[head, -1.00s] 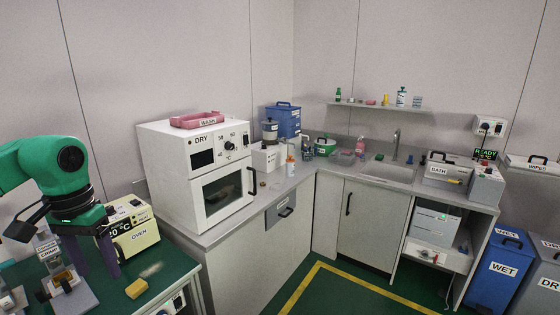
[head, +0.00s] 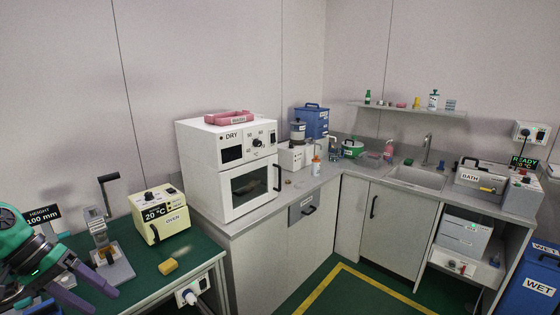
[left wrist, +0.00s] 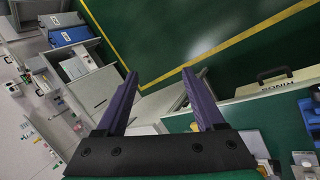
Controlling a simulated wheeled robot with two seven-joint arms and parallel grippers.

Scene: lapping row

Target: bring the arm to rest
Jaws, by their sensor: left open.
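My left gripper (head: 103,302) is at the lower left of the head view, with its green wrist and two purple fingers. The fingers are apart with nothing between them. In the left wrist view the open fingers (left wrist: 162,74) stand over the green floor, with empty space between the tips. In the head view the gripper shows in front of the hand-cranked stand (head: 110,262) on the green-topped bench (head: 190,258). I cannot tell whether it is over the bench or short of it. My right gripper is in neither view.
The white DRY cabinet (head: 228,167) stands on the grey counter. In the left wrist view, a light box with a dark handle (left wrist: 262,84) is at the right. Green floor lies clear.

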